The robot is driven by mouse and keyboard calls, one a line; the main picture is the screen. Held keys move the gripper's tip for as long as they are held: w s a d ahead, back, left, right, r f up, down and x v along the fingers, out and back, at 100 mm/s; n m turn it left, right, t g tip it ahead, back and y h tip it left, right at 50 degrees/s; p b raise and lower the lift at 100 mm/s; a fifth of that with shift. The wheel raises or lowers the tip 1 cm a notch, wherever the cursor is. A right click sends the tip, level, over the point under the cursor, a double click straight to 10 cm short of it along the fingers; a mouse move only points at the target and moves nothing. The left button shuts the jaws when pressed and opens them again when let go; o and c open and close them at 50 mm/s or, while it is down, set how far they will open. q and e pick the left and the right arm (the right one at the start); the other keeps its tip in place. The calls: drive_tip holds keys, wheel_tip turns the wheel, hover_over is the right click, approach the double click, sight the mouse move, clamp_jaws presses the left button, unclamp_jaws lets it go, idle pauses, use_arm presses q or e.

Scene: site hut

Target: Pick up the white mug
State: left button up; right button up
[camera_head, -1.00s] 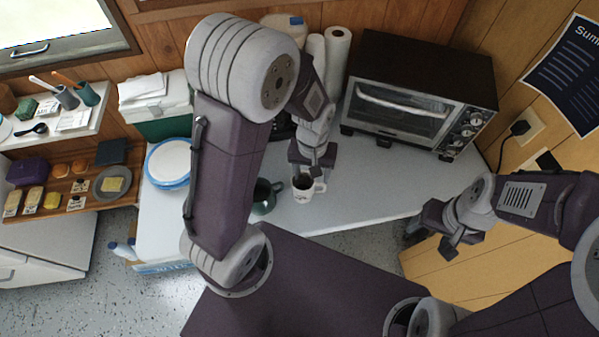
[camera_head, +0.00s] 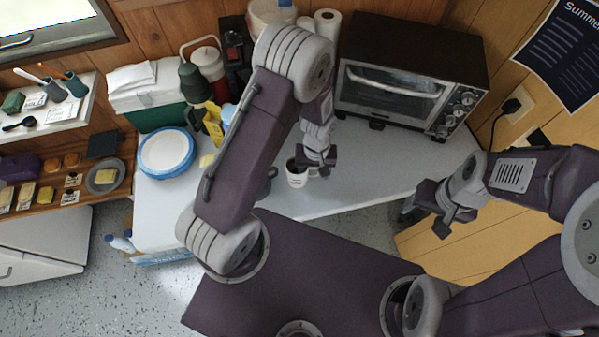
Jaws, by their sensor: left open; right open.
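The white mug (camera_head: 296,180) stands upright on the light countertop, with dark contents or a dark inside and a small print on its side. My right gripper (camera_head: 441,212) is open and empty, off the counter's front right edge, well away from the mug.
A dark green mug (camera_head: 267,187) is partly hidden behind my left arm, left of the white mug. A toaster oven (camera_head: 408,75) stands behind. Blue-rimmed plates (camera_head: 166,152) and a green cooler (camera_head: 148,97) are at left. The counter (camera_head: 370,175) right of the mug is clear.

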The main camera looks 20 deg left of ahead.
use_arm(q)
drive_tip(key=shift+f, duration=0.3)
drive_tip(key=shift+r, duration=0.1)
clamp_jaws()
